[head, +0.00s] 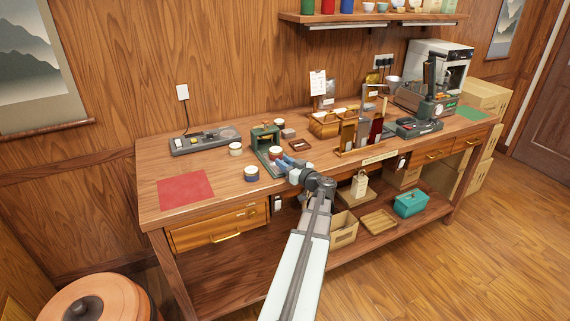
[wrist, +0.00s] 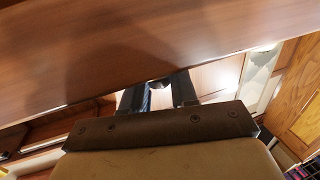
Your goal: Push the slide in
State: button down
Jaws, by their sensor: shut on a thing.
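A green press (head: 262,137) stands on the wooden workbench, left of its middle. A small pale-and-reddish jar (head: 275,152) is at its base. My gripper (head: 286,163) is low in front of the press, close to the bench's front edge, and hides part of that area. In the wrist view its two dark fingers (wrist: 158,93) reach toward a small dark rounded knob (wrist: 157,84), and they are shut on it. The wooden panel beyond fills the top of that view. I cannot make out the slide clearly; the knob may be part of it.
A red mat (head: 185,189) lies at the bench's left end. A wooden rack (head: 362,137) and a scale (head: 415,127) are to the right. A drawer (head: 218,229) is below.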

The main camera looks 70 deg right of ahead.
aim_at(281, 158)
jog(key=w+d, duration=0.2)
jog(key=shift+w+d, duration=0.3)
jog(key=c, duration=1)
grip_release()
jog(key=shift+a, duration=0.1)
jog(key=shift+s, duration=0.1)
jog(key=v, duration=1.3)
jog(key=shift+s+a, duration=0.2)
jog(key=shift+s, duration=0.1)
jog(key=shift+o, duration=0.2)
